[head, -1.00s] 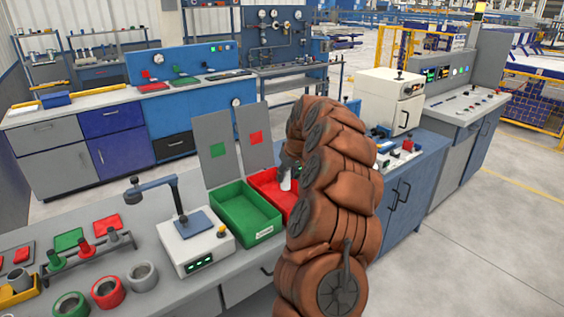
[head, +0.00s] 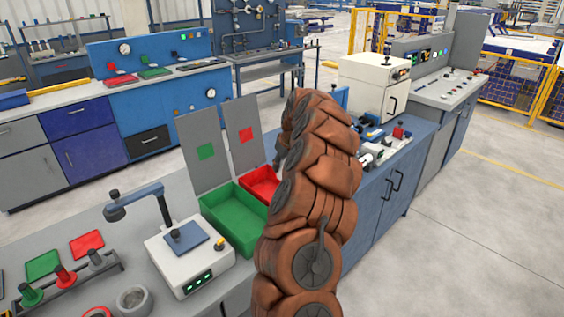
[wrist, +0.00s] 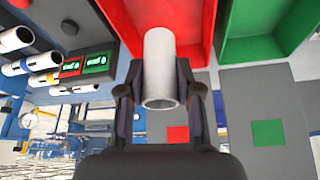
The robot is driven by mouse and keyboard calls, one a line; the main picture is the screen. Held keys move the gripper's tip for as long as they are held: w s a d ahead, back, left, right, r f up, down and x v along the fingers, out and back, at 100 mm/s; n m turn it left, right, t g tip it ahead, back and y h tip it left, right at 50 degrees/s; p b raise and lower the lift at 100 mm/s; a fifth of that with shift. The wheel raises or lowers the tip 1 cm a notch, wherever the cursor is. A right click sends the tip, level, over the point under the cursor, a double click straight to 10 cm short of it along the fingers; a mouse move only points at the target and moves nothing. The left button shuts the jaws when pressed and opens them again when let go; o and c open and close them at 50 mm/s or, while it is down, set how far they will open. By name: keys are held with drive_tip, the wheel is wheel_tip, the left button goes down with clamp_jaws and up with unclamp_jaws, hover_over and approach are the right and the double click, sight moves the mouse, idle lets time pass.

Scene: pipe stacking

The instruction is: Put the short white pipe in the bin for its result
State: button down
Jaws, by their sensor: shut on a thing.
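The short white pipe (wrist: 159,58) is held between the two fingers of my gripper (wrist: 160,92), its open end toward the wrist camera. Behind it in the wrist view is the red bin (wrist: 118,18). How far the pipe is from that bin's floor I cannot tell. The red bin (head: 262,182) in the head view is partly hidden by my arm; the pipe is hidden there. The green bin (head: 238,240) stands beside it, and also shows at right in the wrist view (wrist: 232,50).
Grey panels with a green square (head: 205,151) and a red square (head: 246,134) stand behind the bins. A white tester (head: 192,262) with green lights is left of the green bin. Coloured ring stands (head: 66,277) are farther left. A blue cabinet (head: 375,195) is on the right.

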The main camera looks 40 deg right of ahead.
drive_tip(key=shift+f, duration=2)
drive_tip(key=shift+f+b, duration=2.1)
drive_tip(key=shift+f, duration=1.8)
drive_tip(key=shift+f+b, duration=0.5)
drive_tip(key=shift+f, duration=0.05)
drive_tip(key=c, duration=0.7)
unclamp_jaws()
drive_tip(key=v, duration=1.2)
drive_tip(key=shift+a, duration=0.1)
